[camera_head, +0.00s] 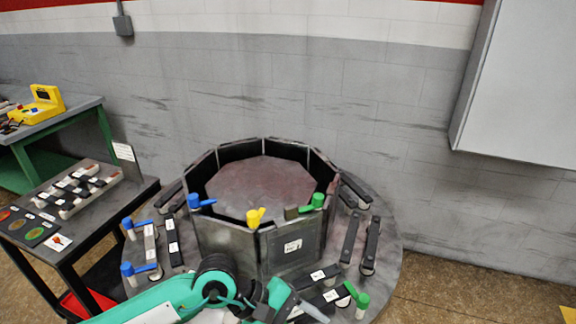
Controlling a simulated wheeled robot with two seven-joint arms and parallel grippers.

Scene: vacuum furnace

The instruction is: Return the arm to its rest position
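My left arm, teal and black, comes in from the bottom left and reaches the front of the round base. Its gripper (288,306) is low in the picture, just in front of the octagonal furnace (212,236). The fingers are small and partly cut off by the bottom edge, so I cannot tell whether they are open or shut, or whether they touch the dark bars beside them. My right gripper is not in view.
A grey box (525,85) hangs at upper right.

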